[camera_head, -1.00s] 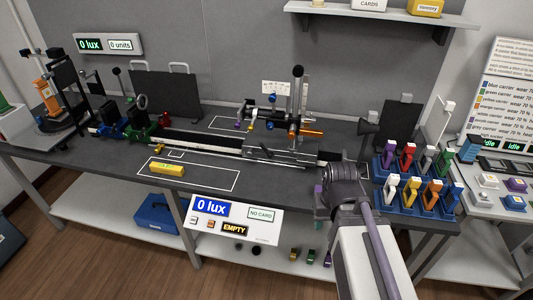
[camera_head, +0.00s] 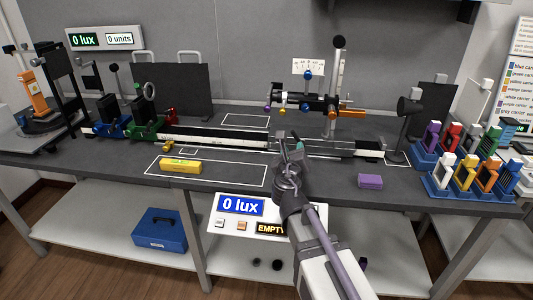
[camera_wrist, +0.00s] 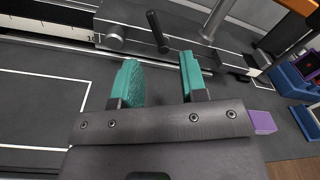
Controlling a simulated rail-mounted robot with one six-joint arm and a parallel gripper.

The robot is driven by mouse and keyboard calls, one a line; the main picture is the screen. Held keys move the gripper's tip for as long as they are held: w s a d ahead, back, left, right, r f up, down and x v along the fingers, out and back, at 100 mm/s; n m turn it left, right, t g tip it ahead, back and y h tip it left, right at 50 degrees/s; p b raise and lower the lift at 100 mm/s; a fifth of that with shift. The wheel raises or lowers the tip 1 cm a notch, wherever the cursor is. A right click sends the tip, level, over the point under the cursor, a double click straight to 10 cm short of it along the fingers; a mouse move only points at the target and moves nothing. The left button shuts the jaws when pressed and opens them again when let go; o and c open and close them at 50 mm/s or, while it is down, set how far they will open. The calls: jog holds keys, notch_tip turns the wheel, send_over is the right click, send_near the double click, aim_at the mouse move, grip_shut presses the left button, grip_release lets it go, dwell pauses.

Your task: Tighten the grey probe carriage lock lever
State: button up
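The grey probe carriage (camera_wrist: 138,44) sits on the rail, ahead of my gripper in the wrist view; the head view shows it (camera_head: 318,148) partly behind my gripper. A dark lever (camera_wrist: 158,32) sticks up from it, tilted, and appears between and beyond my fingertips. A round grey knob (camera_wrist: 114,38) is to the lever's left. In the head view my gripper hides the lever. My gripper (camera_wrist: 160,76), with teal pads, is open with nothing between its fingers, apart from the lever. It also shows over the front of the rail in the head view (camera_head: 290,148).
The rail (camera_head: 215,137) runs along the bench. A post with a horizontal probe assembly (camera_head: 315,103) rises behind my gripper. A purple block (camera_head: 370,181) lies to the right, a yellow block (camera_head: 180,166) to the left. Racks of coloured carriers (camera_head: 465,190) stand at right.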

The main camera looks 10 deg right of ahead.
aim_at(293, 133)
jog(key=w, duration=0.3)
jog(key=w+d+n, duration=0.1)
jog(key=w, duration=0.3)
jog(key=w+n, duration=0.1)
jog(key=w, duration=0.2)
jog(key=shift+w+d+r+y, duration=0.1)
jog(key=shift+w+d+y, duration=0.25)
jog(key=shift+w+y, duration=0.05)
jog(key=shift+c, duration=0.2)
grip_shut()
